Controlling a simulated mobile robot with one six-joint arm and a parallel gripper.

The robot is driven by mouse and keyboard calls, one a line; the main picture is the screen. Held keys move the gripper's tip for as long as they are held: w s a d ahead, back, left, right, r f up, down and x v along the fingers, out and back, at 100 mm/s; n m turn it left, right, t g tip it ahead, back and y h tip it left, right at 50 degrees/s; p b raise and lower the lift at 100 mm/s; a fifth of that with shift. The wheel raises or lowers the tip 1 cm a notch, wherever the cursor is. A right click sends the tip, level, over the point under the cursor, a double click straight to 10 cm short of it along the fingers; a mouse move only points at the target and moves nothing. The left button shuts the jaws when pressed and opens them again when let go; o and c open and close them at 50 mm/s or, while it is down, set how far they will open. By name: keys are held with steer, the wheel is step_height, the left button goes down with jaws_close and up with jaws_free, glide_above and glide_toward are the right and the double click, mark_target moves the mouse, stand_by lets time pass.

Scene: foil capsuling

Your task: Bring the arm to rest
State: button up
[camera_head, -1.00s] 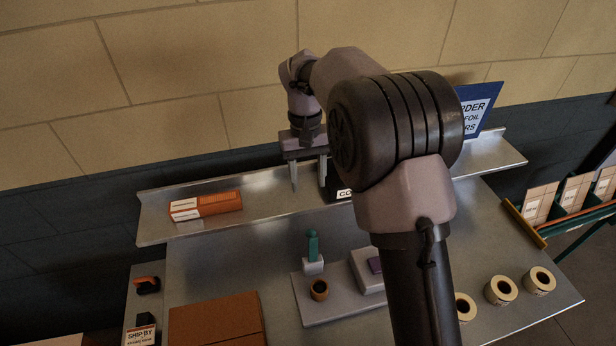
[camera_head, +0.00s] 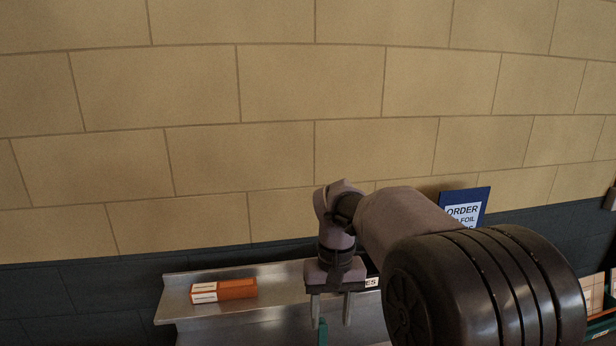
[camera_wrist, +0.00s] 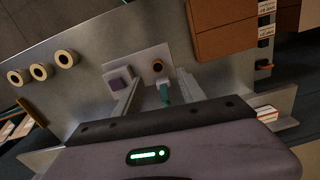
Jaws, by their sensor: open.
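My gripper (camera_head: 331,309) hangs with its fingers pointing down in front of the metal shelf (camera_head: 270,275) in the head view. Its two fingers are apart with nothing between them. In the wrist view my gripper (camera_wrist: 148,97) is over the bench (camera_wrist: 95,85), with a pale plate (camera_wrist: 140,62) beyond the fingertips. A teal-handled tool (camera_wrist: 164,92) shows close to one finger. Most of the bench is out of the head view.
An orange-and-white box (camera_head: 224,290) lies on the shelf. A blue-framed order sign (camera_head: 464,208) stands at the right by the wall. The wrist view shows cardboard boxes (camera_wrist: 225,38) and several label rolls (camera_wrist: 40,72) on the bench. The brick wall (camera_head: 310,80) is behind the shelf.

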steer(key=s+d+f+m+t+b, duration=0.1)
steer(key=s+f+m+t+b, duration=0.1)
steer(key=s+f+b, duration=0.2)
steer(key=s+d+f+m+t+y+b, duration=0.1)
steer(key=s+d+f+m+t+b, duration=0.1)
steer(key=s+f+b, duration=0.2)
steer(key=s+d+f+m+t+b, duration=0.1)
steer(key=s+f+b, duration=0.3)
steer(key=s+b, duration=0.5)
steer(key=s+d+t, duration=0.1)
steer(key=s, duration=0.5)
steer(key=shift+d+f+m+y+b, duration=0.15)
steer(key=shift+f+m+y+b, duration=0.15)
steer(key=shift+m+y, duration=0.1)
